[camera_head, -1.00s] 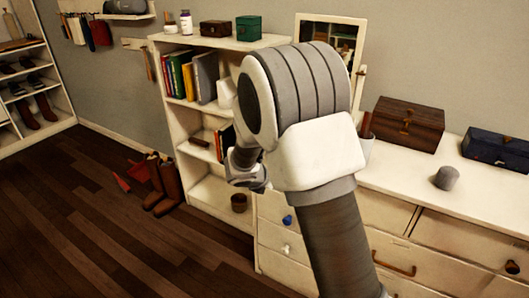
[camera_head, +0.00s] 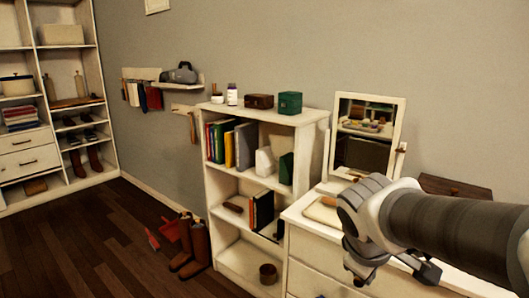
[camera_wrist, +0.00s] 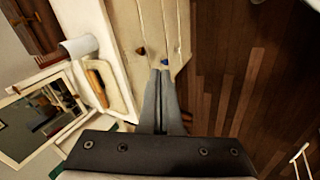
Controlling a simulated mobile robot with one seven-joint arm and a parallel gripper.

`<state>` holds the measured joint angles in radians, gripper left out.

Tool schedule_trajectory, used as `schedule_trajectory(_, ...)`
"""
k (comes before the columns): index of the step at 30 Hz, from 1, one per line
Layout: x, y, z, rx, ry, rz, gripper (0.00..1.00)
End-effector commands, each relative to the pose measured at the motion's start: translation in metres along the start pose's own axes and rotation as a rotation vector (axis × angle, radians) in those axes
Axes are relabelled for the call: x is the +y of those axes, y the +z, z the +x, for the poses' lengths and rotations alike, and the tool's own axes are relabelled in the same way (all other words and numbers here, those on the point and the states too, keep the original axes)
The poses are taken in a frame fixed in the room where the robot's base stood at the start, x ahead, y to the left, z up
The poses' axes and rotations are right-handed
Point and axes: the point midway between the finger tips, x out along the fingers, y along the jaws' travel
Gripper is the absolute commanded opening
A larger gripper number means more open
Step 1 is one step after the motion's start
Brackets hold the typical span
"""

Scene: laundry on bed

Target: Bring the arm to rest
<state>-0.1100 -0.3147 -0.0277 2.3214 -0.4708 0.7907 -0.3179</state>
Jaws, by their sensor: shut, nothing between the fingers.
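My gripper (camera_wrist: 160,78) shows in the wrist view with its two grey fingers pressed together and nothing between them. It hangs in front of the white dresser, whose drawer front (camera_wrist: 130,25) with small knobs shows beyond the fingertips. In the head view my arm (camera_head: 450,230) comes in from the right edge and bends in front of the dresser (camera_head: 310,250). The fingertips are hard to make out there, partly hidden by the arm.
A white bookshelf (camera_head: 225,185) stands left of the dresser. A mirror (camera_head: 368,135) and a brown box (camera_head: 455,187) are on the dresser. Brown boots (camera_head: 195,248) stand on the floor by the bookshelf. The wooden floor (camera_head: 90,240) at left is open.

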Motion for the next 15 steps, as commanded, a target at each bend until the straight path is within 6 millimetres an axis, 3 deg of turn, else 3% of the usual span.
schedule_trajectory(6,-0.037,0.032,-0.04,0.089,-0.107,0.396,0.0)
schedule_trajectory(14,-0.08,0.049,-0.071,0.175,-0.246,0.745,0.0)
schedule_trajectory(15,-0.074,0.046,-0.084,0.174,-0.254,0.757,0.0)
